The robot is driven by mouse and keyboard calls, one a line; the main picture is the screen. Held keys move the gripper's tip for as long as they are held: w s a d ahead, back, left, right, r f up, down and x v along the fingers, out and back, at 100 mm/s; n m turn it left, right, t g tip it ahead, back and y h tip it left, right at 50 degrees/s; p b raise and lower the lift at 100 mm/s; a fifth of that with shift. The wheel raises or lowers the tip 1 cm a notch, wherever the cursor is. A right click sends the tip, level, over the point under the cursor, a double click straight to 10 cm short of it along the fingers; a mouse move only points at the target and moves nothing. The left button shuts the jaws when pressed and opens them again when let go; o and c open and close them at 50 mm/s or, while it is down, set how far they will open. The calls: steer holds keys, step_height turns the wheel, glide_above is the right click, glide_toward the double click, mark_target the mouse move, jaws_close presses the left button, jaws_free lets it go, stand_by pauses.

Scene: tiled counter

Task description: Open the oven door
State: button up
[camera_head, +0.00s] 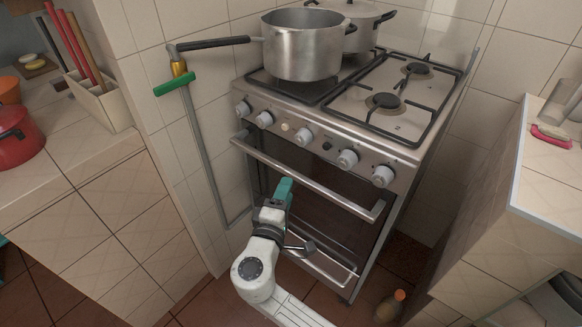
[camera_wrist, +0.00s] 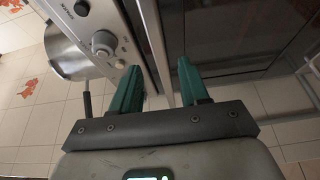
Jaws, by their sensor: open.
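The oven (camera_head: 300,205) stands under the stove's knob panel, with a dark glass door that looks shut. Its silver bar handle (camera_head: 330,192) runs across the top of the door. My gripper (camera_head: 284,184) is at the door front, just below the left-middle part of the handle. In the wrist view my gripper (camera_wrist: 160,64) is open, with two teal fingers apart. The handle (camera_wrist: 154,42) runs through the gap between the fingers in that view; I cannot tell whether they reach around it. The dark door glass (camera_wrist: 235,35) is to the right.
A steel pot (camera_head: 302,48) stands on the hob above. A tiled counter (camera_head: 548,165) stands close on the right, and another (camera_head: 75,165) on the left. A bottle (camera_head: 391,304) stands on the floor right of the oven. A pipe (camera_head: 205,150) runs down the left wall.

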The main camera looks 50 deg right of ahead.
mark_target(295, 169)
steer(key=x, duration=0.9)
steer(key=shift+a+f, duration=0.1)
jaws_close()
stand_by(0.4)
